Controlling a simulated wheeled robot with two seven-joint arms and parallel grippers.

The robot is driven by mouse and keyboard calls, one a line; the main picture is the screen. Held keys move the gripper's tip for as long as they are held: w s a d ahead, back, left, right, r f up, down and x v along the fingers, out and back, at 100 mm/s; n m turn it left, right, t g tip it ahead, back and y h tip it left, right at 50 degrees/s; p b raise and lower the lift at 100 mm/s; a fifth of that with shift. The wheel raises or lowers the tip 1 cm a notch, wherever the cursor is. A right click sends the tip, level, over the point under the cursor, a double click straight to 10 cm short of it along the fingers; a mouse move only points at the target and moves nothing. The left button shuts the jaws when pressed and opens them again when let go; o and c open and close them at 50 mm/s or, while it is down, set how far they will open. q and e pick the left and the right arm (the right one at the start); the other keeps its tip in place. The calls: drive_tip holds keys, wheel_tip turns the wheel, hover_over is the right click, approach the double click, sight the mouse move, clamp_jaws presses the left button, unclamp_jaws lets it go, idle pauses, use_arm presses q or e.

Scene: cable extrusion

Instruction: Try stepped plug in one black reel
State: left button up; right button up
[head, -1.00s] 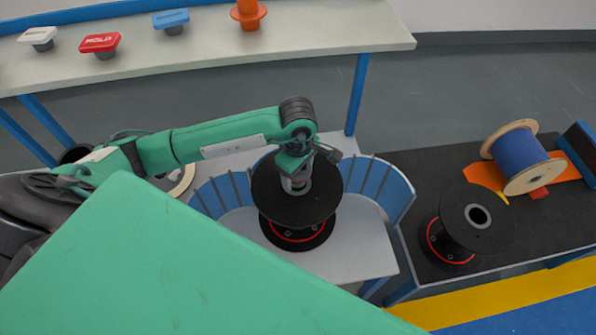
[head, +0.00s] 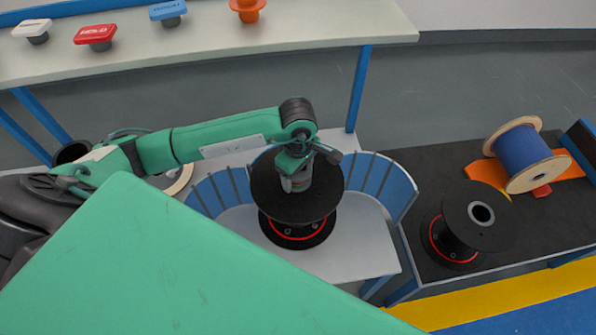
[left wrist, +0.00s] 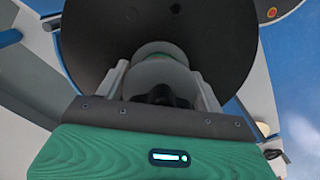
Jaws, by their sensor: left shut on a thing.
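A black reel (head: 268,207) stands upright in a blue curved-wall holder on a pale table. My left gripper (head: 297,186) points down over the middle of its top flange. In the left wrist view the gripper (left wrist: 165,88) is shut on a pale grey round piece with a greenish band, the stepped plug (left wrist: 162,70). The plug is in front of the black flange (left wrist: 110,35). Its lower end and the reel's hole are hidden, so I cannot tell how far it is in. A second black reel (head: 455,215) stands on the right bench with its hole open. My right gripper is not in view.
A blue-wound reel (head: 522,158) lies on its side on the dark bench (head: 420,170). The back shelf (head: 330,25) carries a white, a red (head: 95,32) and a blue stamp-like piece and an orange flanged piece (head: 247,8). Blue slats (head: 388,185) curve around the held reel.

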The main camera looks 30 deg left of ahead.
use_arm(q)
drive_tip(key=shift+f, duration=0.25)
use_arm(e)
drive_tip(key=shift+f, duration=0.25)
use_arm(q)
drive_tip(key=o, duration=1.1)
drive_tip(key=shift+o, duration=0.2)
wheel_tip(320, 180, up, 12)
drive_tip(key=shift+r+b, duration=0.25)
drive_tip(key=shift+b, duration=0.9)
drive_tip(key=shift+r, duration=0.75)
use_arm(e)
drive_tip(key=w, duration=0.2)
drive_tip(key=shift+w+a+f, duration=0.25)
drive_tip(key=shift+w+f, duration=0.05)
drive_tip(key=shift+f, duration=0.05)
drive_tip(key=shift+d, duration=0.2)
